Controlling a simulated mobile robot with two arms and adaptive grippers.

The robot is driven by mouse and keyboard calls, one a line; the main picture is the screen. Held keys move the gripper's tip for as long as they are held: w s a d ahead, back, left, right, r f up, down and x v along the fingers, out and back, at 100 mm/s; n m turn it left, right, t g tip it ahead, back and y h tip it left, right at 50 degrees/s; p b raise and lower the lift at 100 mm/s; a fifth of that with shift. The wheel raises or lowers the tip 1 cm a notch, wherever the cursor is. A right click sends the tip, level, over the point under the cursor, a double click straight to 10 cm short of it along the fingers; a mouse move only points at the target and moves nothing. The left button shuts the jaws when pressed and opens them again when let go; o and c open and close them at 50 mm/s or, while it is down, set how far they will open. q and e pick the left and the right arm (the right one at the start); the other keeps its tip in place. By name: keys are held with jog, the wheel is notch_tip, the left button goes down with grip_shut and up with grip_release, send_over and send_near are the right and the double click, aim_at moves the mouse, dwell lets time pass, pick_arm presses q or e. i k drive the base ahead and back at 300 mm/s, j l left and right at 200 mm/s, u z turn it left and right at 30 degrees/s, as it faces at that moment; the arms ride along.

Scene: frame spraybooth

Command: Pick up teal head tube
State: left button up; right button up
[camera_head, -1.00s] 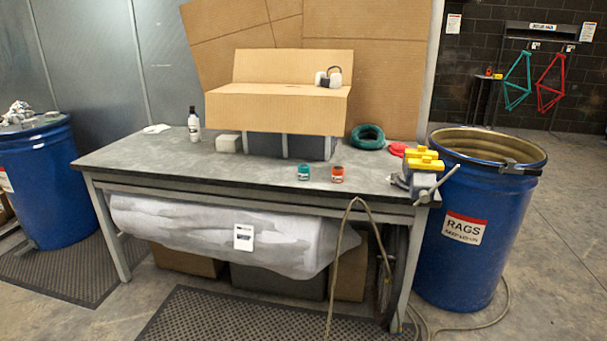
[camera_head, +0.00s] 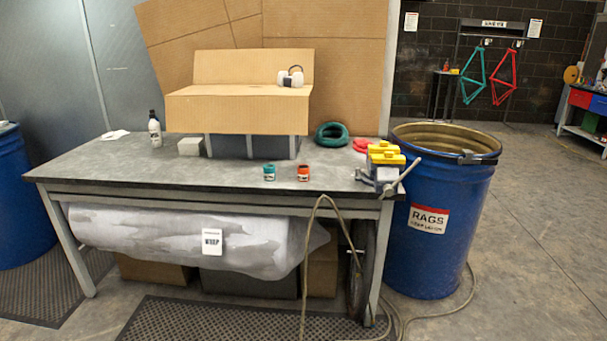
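No separate part is plainly recognisable as a teal head tube. A teal bicycle frame (camera_head: 473,75) hangs on a rack against the far brick wall, beside a red frame (camera_head: 503,77). A small teal cylinder (camera_head: 269,173) with a pale label stands near the front of the workbench, left of a similar orange-red one (camera_head: 303,173); I cannot tell if it is a jar or a tube piece. A dark teal coil (camera_head: 331,134) lies further back on the bench. Neither of my grippers is in view.
A hose (camera_head: 305,270) hangs to the floor. Open floor lies at right.

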aim_at(268, 169)
jog(key=i+j, duration=0.25)
jog(key=i+j+z, duration=0.15)
jog(key=j, duration=0.35)
jog(key=i+j, duration=0.3)
jog(key=i+j+z, duration=0.15)
jog(key=j, duration=0.3)
jog(key=i, duration=0.05)
